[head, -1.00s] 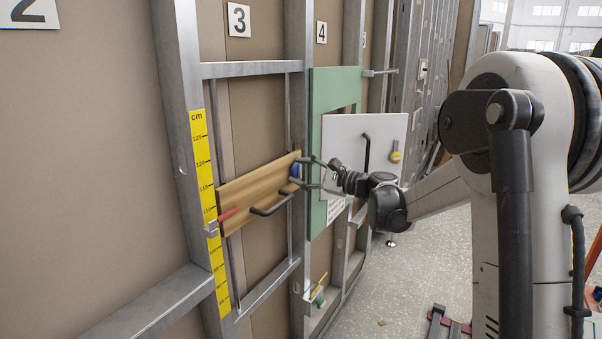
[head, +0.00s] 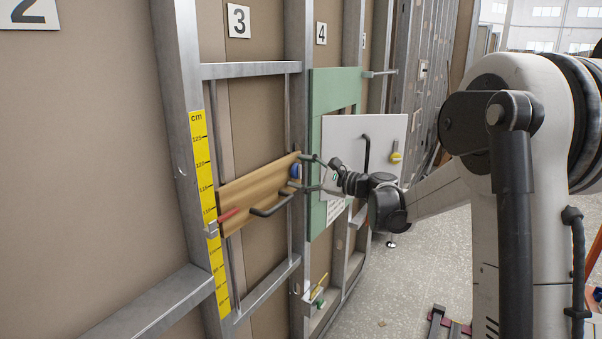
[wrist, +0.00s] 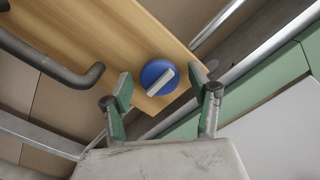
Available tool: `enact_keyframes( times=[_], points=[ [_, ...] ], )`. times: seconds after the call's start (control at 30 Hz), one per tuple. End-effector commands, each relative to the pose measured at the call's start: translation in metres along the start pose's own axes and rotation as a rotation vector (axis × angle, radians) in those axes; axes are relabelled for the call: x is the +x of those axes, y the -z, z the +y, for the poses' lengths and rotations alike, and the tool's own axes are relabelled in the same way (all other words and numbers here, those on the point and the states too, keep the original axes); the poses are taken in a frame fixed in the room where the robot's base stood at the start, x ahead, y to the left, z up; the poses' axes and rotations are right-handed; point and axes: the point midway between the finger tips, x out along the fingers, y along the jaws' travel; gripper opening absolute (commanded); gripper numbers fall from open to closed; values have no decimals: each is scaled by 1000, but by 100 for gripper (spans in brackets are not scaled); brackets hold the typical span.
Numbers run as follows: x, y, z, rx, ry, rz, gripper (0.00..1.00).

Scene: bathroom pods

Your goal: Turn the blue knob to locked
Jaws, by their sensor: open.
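The blue knob (wrist: 157,78) is round with a pale grey bar across its face. It sits on the wooden board (head: 262,181), near the board's end. In the wrist view the bar runs slantwise, from lower left to upper right. The knob also shows at the board's right end in the head view (head: 295,171). My gripper (wrist: 162,90) is open, with one green-padded finger on each side of the knob. The fingers look apart from the knob; the exact depth gap is hard to tell. In the head view my gripper (head: 309,172) faces the board's right end.
A black bar handle (head: 270,210) sticks out from the board, left of the knob. A red lever (head: 229,214) is at its left end. Metal studs frame the wall. A green panel (head: 335,90) and white panel (head: 343,135) stand to the right.

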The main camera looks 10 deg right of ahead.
Motion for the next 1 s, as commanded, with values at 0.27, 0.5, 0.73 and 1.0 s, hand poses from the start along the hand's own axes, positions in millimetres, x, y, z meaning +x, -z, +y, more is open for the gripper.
enact_keyframes(
  times=[0.27,0.5,0.73,1.0],
  points=[
    [-25,1,-1,0,2,3,56],
    [-73,1,0,0,2,2,56],
    [-108,1,-1,0,1,2,56],
    [-121,0,0,0,1,1,56]
  ],
)
